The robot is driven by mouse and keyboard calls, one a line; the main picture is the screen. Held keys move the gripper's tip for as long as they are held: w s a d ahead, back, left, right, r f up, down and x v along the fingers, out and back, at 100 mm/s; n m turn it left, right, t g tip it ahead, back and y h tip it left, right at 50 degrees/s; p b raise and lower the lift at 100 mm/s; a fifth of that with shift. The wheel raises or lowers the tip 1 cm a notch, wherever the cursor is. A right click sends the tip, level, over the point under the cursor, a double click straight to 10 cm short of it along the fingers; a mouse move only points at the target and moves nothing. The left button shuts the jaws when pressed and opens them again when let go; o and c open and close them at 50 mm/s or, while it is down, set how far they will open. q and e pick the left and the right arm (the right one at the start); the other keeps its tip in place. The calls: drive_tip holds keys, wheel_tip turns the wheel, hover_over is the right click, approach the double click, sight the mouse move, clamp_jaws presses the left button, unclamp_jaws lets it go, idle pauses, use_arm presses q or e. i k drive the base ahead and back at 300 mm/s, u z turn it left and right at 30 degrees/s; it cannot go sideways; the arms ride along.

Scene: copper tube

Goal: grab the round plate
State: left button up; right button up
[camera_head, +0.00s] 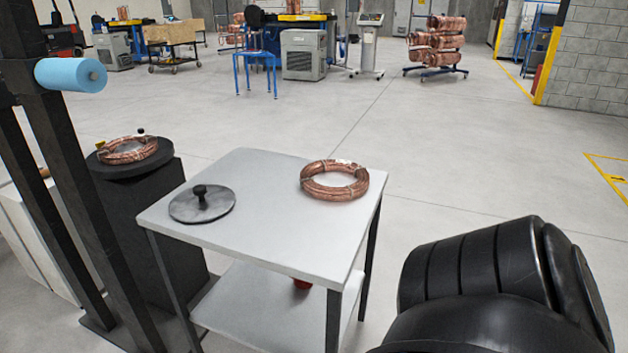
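The round plate (219,206) is a flat grey disc with a small black knob at its centre. It lies flat on the left part of the white table top (262,232). A coil of copper tube (334,182) lies on the same table, to the right of the plate and apart from it. Neither of my grippers shows in the head view. A large black rounded part, apparently my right arm, fills the lower right corner.
A black pedestal (150,225) with a round top holding another copper coil (128,150) stands left of the table. Dark upright posts (62,160) with a blue roll (70,75) stand at far left. A red object (302,284) is on the lower shelf. Floor behind the table is clear.

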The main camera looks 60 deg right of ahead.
sight(201, 203)
drive_tip(key=z, duration=0.35)
drive_tip(key=i, duration=0.7)
drive_tip(key=z, duration=3.4)
